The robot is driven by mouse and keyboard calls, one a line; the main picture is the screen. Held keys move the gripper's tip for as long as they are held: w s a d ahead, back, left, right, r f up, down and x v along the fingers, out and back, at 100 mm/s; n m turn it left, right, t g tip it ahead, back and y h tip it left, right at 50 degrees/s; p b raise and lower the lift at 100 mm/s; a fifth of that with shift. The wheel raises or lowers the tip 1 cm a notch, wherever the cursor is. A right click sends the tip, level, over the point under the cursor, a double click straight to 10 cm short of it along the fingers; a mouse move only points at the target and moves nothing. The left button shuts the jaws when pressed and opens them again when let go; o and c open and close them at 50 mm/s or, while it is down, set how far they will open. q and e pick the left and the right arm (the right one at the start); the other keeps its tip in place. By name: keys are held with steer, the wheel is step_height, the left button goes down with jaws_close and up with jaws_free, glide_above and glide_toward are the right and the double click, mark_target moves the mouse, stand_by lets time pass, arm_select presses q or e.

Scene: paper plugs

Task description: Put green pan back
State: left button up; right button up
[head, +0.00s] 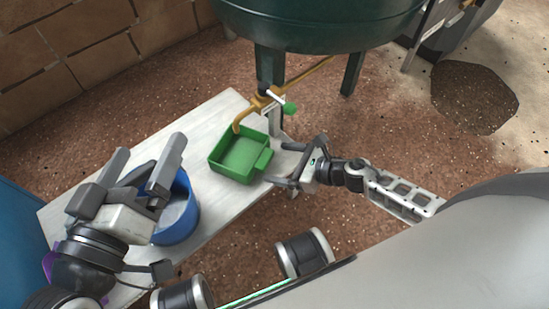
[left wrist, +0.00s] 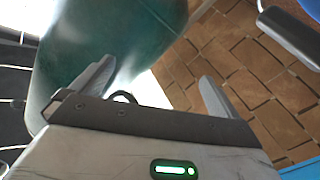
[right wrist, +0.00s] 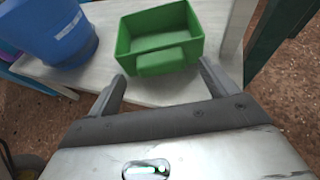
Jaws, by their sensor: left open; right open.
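The green pan (head: 241,152) is a square, open-topped tray with a tab handle. It sits on the white bench (head: 100,188), below a brass tap (head: 251,109). My right gripper (head: 283,164) is open, with its fingertips close to the pan's handle side. In the right wrist view the pan (right wrist: 160,32) lies just beyond the open fingers, its handle (right wrist: 161,61) facing them, with nothing between the fingers. My left gripper (head: 146,166) is open and empty above the blue bucket. In the left wrist view its fingers (left wrist: 155,85) are spread apart.
The blue bucket (head: 181,222) stands on the bench left of the pan; it also shows in the right wrist view (right wrist: 52,30). A dark green tank (head: 315,25) on legs stands behind the bench. A brick wall (head: 70,50) is at the back left.

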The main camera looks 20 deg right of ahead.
arm_select(q)
steer(key=shift+s+f+g+y+p, duration=0.1)
steer(key=shift+f+g+y+p, duration=0.25)
steer(key=shift+p, duration=0.35)
arm_select(e)
steer(key=v, duration=0.9)
steer(key=shift+s+d+r, duration=0.1)
steer(key=shift+s, duration=0.05)
